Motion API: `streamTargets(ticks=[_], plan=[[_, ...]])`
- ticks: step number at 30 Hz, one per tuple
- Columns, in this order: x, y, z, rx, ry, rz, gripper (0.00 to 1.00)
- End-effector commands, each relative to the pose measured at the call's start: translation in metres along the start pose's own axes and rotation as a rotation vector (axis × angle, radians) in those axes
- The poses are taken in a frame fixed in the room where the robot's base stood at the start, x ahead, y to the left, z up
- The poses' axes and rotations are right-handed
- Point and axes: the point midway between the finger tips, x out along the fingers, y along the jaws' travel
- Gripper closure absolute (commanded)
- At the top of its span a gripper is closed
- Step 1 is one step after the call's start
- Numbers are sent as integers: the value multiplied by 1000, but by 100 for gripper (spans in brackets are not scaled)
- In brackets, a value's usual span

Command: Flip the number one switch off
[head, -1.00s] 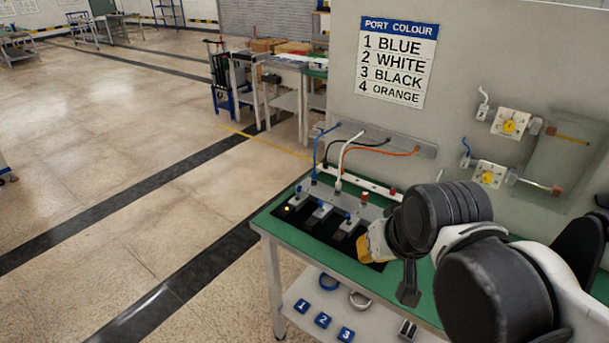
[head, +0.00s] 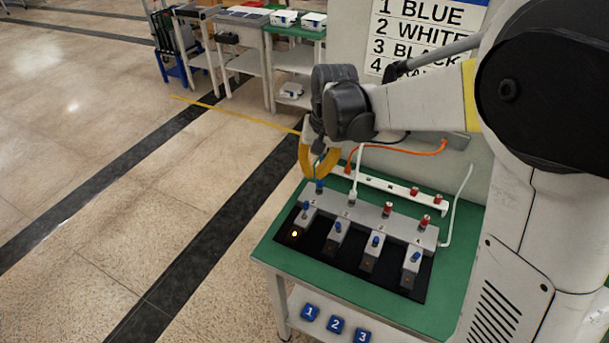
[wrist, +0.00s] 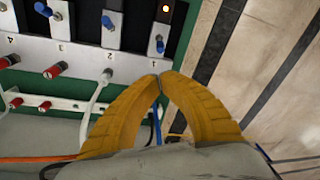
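The number one switch (head: 304,205) is a blue-tipped lever at the left end of a row on a black panel. An amber light (head: 294,234) in front of it is lit. In the wrist view the number one switch (wrist: 160,44) is just ahead of the fingertips. My gripper (head: 318,166) hangs over the number one port, beside that switch. In the wrist view its yellow fingers (wrist: 160,77) meet at the tips. A blue plug (head: 319,187) is below them, and blue cable shows between the fingers. I cannot tell whether the tips touch plug or lever.
More blue-tipped switches (head: 375,241) stand to the right, their lights dark. A white plug (head: 353,197) and red-capped ports (head: 387,209) line the grey block behind. A white strip (head: 400,187) runs farther back. Green bench (head: 283,256) shows around the panel. Open floor lies left.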

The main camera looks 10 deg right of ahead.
Motion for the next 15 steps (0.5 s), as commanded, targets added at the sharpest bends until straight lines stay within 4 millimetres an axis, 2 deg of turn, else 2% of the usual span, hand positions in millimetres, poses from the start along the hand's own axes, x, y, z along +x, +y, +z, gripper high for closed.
streamTargets(ticks=[10,15], plan=[[2,0,0,0,0,0,100],[21,0,0,0,0,0,100]])
